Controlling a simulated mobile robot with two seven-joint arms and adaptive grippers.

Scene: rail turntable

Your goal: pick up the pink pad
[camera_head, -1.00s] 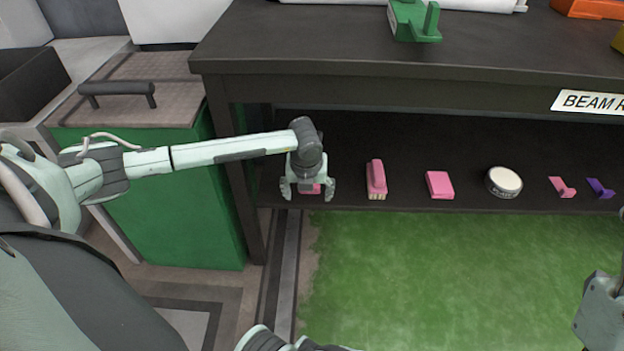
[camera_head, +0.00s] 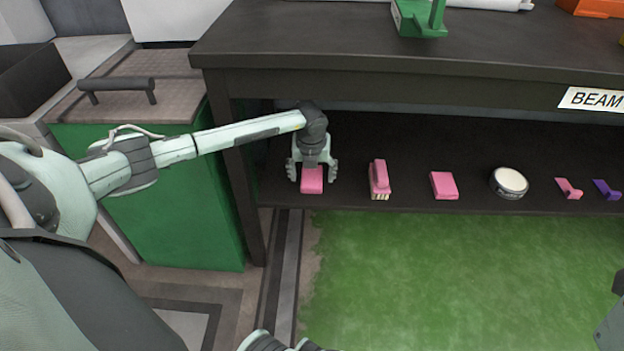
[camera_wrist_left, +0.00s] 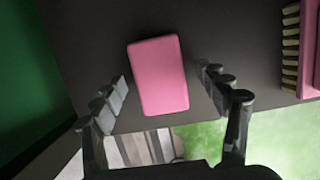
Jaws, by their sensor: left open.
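A pink pad (camera_head: 312,180) lies at the left end of the dark lower shelf. My left gripper (camera_head: 313,172) is open around it, one finger on each side. In the left wrist view the pink pad (camera_wrist_left: 158,75) is a slightly tilted rounded block between the open fingers of the left gripper (camera_wrist_left: 162,82), with a gap on both sides. A similar pink block (camera_head: 444,186) lies farther right on the shelf. My right gripper is not in view.
A pink brush (camera_head: 379,178) with pale bristles stands right of the pad. A round white-topped tin (camera_head: 509,183), a pink bracket (camera_head: 569,189) and a purple bracket (camera_head: 606,190) lie farther right. The tabletop (camera_head: 330,45) overhangs the shelf; a green cabinet (camera_head: 175,210) stands left.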

